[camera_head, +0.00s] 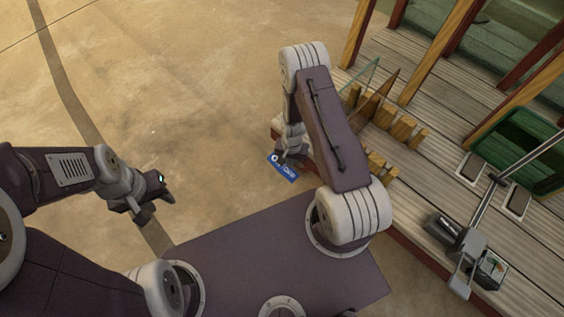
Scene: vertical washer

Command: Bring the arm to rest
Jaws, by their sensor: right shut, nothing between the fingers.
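My left gripper (153,205) is over bare floor at the left. It is small and dark, and I cannot tell how its fingers stand. My right arm bends away from my base, and its right gripper (281,160) points down beside the wooden deck. The right gripper is shut with nothing in it. A blue panel with white marks (283,168) shows at the right gripper. I cannot tell whether it touches the gripper or lies below it.
A wooden deck (425,185) fills the right side. The floor (190,90) at upper left is clear.

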